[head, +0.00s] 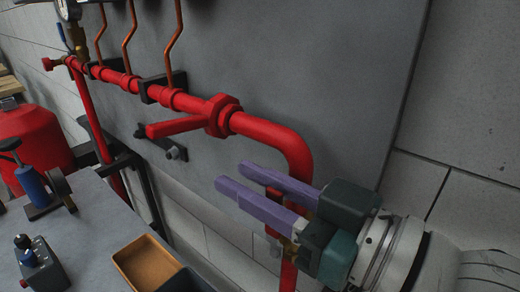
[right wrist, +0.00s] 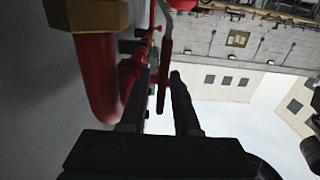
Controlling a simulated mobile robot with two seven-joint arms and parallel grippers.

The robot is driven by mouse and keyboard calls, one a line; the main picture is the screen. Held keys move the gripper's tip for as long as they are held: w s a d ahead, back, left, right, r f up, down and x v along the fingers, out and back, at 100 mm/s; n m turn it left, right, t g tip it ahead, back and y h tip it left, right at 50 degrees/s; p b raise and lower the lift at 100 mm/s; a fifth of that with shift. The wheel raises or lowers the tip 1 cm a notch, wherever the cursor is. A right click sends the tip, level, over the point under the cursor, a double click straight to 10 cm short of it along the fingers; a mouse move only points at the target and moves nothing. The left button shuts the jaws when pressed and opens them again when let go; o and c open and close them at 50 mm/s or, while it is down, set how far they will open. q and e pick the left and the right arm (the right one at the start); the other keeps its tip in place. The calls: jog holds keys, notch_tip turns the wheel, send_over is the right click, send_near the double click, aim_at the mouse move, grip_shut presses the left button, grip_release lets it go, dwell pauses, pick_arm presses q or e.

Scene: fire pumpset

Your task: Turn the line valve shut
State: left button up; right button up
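The line valve shows as a brass body (head: 297,228) on the descending red pipe (head: 295,158), partly hidden behind my right gripper. In the right wrist view its brass body (right wrist: 88,14) is at the top left, and its red lever (right wrist: 165,72) runs down towards the fingers. My right gripper (head: 234,176) reaches in from the right with two purple fingers apart. A bit of the red lever (head: 274,194) shows between them. In the right wrist view the right gripper (right wrist: 162,75) is open around the lever's end; contact is unclear. My left gripper is out of view.
A red-handled branch (head: 175,127) sticks out from the upper pipe left of my right gripper. The grey panel (head: 330,65) stands close behind the pipes. A table (head: 105,225) with an orange tray (head: 150,262) is at lower left; a red tank (head: 30,140) stands beyond.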

grip_shut()
dwell(1.1)
